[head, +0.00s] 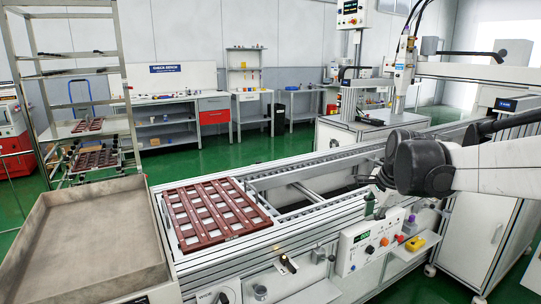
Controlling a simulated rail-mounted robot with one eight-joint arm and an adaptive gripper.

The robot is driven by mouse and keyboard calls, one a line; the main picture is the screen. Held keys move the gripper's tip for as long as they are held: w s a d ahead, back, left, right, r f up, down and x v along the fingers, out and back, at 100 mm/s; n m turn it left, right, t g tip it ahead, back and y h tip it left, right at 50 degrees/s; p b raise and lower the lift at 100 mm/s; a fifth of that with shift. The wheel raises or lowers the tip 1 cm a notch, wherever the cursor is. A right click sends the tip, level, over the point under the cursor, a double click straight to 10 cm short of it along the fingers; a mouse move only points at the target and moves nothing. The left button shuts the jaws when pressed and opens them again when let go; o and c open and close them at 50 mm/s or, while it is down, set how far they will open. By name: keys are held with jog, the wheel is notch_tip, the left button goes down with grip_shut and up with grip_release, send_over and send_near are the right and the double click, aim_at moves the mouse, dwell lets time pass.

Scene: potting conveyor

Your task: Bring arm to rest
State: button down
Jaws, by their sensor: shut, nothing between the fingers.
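My arm reaches in from the right edge, with its dark grey wrist joint over the right part of the conveyor. My gripper (378,186) is small and dark at the left end of the wrist, partly hidden by it. It is shut with nothing seen in it. It is above or beside the conveyor's front rail; I cannot tell the exact gap. A red-brown slotted tray (217,210) lies flat on the conveyor (290,222), well to the left of my gripper and apart from it.
A dispensing machine (402,75) stands behind. Green floor is open beyond.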

jog(key=s+a+n+t+p, duration=0.1)
jog(key=s+a+n, duration=0.2)
jog(key=s+n, duration=0.4)
jog(key=s+a+n+t+p, duration=0.1)
jog(key=s+n, duration=0.7)
jog(key=s, duration=1.2)
jog(key=a+p, duration=0.1)
jog(key=a, duration=0.1)
jog(key=shift+s+a+h, duration=0.2)
jog(key=shift+a+h, duration=0.1)
jog(key=shift+r, duration=0.15)
